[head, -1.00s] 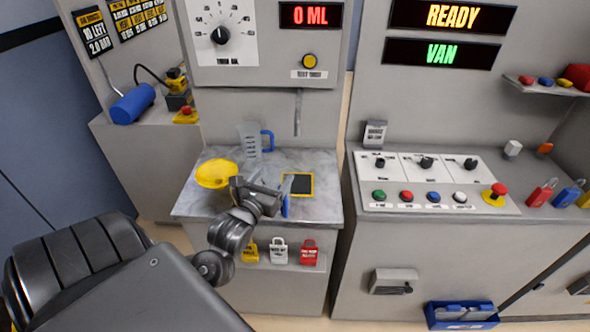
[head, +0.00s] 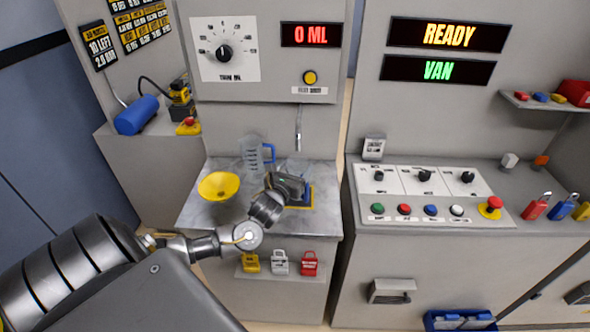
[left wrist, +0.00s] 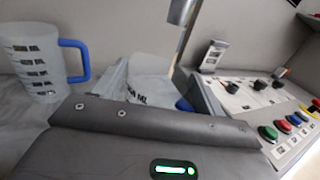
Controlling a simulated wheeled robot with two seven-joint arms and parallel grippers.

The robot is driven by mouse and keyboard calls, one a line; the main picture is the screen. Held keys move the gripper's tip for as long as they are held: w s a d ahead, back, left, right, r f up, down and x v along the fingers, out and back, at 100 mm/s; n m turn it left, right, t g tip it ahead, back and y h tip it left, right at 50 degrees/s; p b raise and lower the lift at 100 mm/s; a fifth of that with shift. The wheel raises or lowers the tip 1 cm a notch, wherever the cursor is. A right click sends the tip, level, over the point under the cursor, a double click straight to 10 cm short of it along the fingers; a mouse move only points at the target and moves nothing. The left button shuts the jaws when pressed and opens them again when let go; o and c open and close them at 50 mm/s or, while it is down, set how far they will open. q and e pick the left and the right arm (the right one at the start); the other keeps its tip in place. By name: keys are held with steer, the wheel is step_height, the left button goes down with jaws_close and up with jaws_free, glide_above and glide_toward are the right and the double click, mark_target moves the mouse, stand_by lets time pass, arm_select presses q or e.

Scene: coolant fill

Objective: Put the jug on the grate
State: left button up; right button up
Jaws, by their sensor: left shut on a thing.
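My left gripper (head: 294,187) is over the grate at the middle of the grey worktop. It is shut on a clear jug (head: 296,168), which shows behind the gripper. The gripper hides much of this jug; in the left wrist view, its pale wall with dark lettering (left wrist: 148,90) shows beyond my gripper. The grate (head: 309,205) has a yellow border and is mostly covered by the gripper and jug. I cannot tell whether the jug touches it. My right gripper is not in view.
A second clear jug (head: 256,155) with a blue handle stands behind, to the left; it is also in the left wrist view (left wrist: 32,62). A yellow funnel-like bowl (head: 219,186) is at left. A metal spout (head: 298,130) hangs above the grate. A button panel (head: 430,190) is at right.

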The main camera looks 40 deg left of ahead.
arm_select(q)
steer(key=shift+f, duration=0.5)
steer(key=shift+f, duration=0.2)
steer(key=o, duration=1.4)
steer(key=shift+r, duration=0.25)
steer(key=shift+s+d+f, duration=0.15)
steer(key=shift+s, duration=0.15)
steer(key=v, duration=0.3)
steer(key=b+v, duration=0.1)
steer(key=v, duration=0.7)
steer(key=shift+s+r+b, duration=0.15)
steer(key=shift+r+b, duration=0.1)
steer(key=shift+b, duration=0.1)
